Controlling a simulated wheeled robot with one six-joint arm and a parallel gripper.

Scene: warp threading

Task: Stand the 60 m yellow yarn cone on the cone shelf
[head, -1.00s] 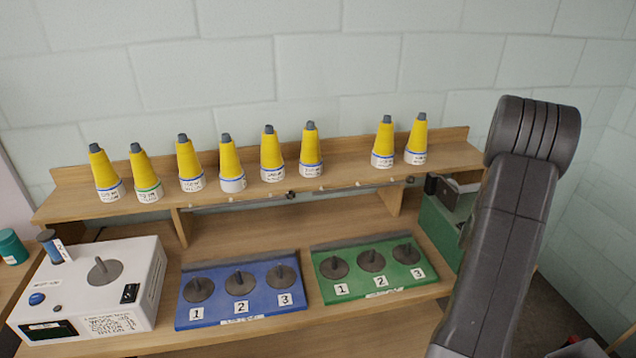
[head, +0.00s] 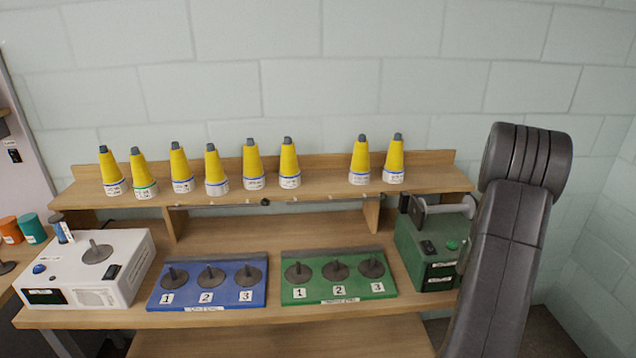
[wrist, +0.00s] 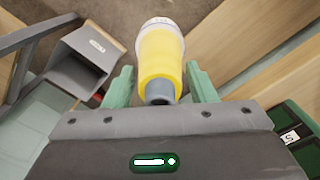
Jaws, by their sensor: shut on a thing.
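In the wrist view a yellow yarn cone (wrist: 162,62) with a grey tip and a white base band sits between the two green fingers of my gripper (wrist: 162,88), which is shut on it. Its label is too small to read. The gripper and this cone are hidden in the head view, where only my arm shows at the right. The cone shelf (head: 325,191) runs along the wall in the head view. Several yellow cones (head: 252,165) stand upright on it, with a gap between the sixth cone (head: 289,165) and the seventh cone (head: 359,162).
Below the shelf are a blue peg board (head: 207,298), a green peg board (head: 337,291), a white machine (head: 125,245) and a green machine (head: 438,272). In the wrist view a grey bin (wrist: 82,62) lies left of the held cone.

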